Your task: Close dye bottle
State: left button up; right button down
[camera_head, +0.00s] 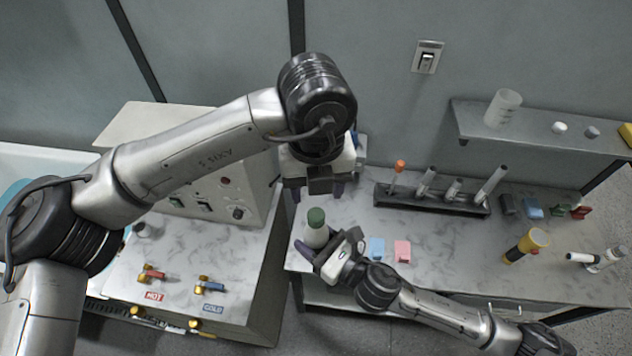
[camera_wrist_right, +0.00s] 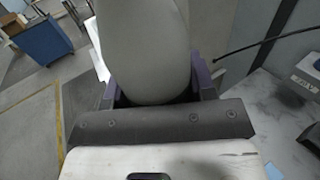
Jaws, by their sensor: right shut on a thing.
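A white dye bottle (camera_head: 315,237) with a green cap (camera_head: 316,216) is upright near the left end of the marble counter. The cap sits at the bottle's top; I cannot tell how tight it is. My right gripper (camera_head: 324,248) is shut on the bottle's body. In the right wrist view the pale bottle body (camera_wrist_right: 145,50) fills the space between the purple fingers, and its top is out of frame. My left gripper (camera_head: 318,190) hangs above and behind the cap, fingers spread and pointing down, apart from the cap, with nothing visible between them.
A dark rack (camera_head: 430,199) with several tubes stands at the back. Blue (camera_head: 376,249) and pink (camera_head: 402,251) pieces lie right of my right gripper. A control box (camera_head: 215,195) with hot and cold taps is left.

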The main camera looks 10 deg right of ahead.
aim_at(316, 214)
pick_arm(q)
jog(key=n, duration=0.5)
jog(key=shift+n, duration=0.4)
jog(key=shift+f, duration=4.05)
